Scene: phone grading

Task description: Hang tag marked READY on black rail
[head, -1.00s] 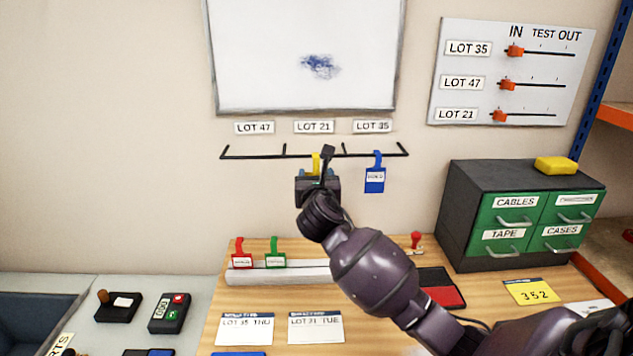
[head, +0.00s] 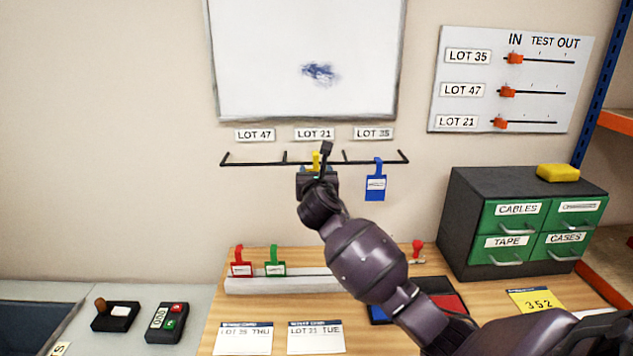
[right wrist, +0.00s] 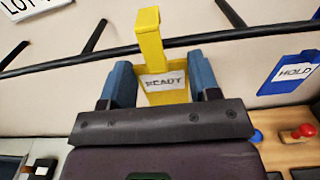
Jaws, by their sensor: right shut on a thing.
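My right gripper (right wrist: 164,85) is shut on the yellow tag marked READY (right wrist: 150,48), held upright with its hook at the top. The tag crosses in front of the black rail (right wrist: 245,33), and its hook top shows above the rail. I cannot tell whether the hook bears on the rail. In the head view, the right gripper (head: 318,178) is at the rail's middle section under the LOT 21 label (head: 314,134), mostly hiding the yellow tag (head: 316,160). My left gripper is not in view.
A blue tag (head: 376,184) marked HOLD hangs on the rail's right section under LOT 35 (head: 373,133). The left section under LOT 47 (head: 255,135) is bare. Red (head: 241,264) and green (head: 275,262) tags stand on a pale holder (head: 270,284) below.

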